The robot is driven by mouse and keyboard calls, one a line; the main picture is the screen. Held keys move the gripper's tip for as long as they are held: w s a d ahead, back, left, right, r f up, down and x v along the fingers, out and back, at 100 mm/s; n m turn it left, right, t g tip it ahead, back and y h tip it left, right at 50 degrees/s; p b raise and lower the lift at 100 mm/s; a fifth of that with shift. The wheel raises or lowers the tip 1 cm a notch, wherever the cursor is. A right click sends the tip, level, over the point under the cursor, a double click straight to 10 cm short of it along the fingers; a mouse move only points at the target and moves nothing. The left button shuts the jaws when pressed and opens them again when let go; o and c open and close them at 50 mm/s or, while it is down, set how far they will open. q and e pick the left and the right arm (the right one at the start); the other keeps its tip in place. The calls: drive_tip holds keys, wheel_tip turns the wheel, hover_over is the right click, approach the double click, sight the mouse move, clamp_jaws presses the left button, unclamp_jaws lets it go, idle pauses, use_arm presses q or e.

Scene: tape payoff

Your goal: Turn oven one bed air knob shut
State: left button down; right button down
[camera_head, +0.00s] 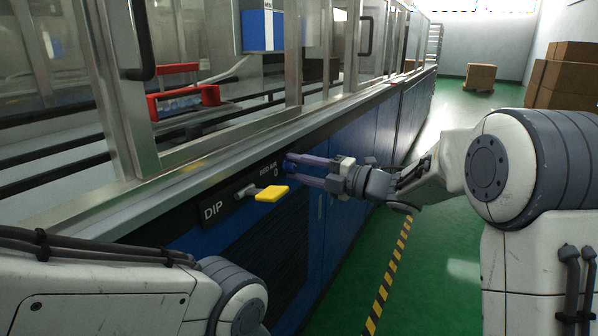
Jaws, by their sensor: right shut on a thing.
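The bed air knob (287,165) is a small blue part on the dark front panel, beside the "BED AIR 0" lettering. My right gripper (294,168) reaches in from the right, its purple fingers shut on the knob. The fingers cover much of the knob, so its pointer angle cannot be read. My left arm shows at the bottom left, but its gripper is out of view.
A yellow-handled lever (271,193) sticks out beside the "DIP" label, just left of the knob. The metal-framed oven machine (200,150) runs along the left. Green floor with a striped line (392,265) is clear; cartons (566,82) stand far right.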

drive_tip(key=shift+a, duration=0.15)
drive_tip(key=c, duration=0.5)
unclamp_jaws()
drive_tip(key=shift+a, duration=0.1)
drive_tip(key=shift+d, duration=0.2)
drive_tip(key=shift+s+d, duration=0.1)
drive_tip(key=shift+d, duration=0.1)
drive_tip(key=p+v, duration=0.2)
drive_tip(key=v, duration=0.8)
drive_tip(key=shift+a, duration=0.1)
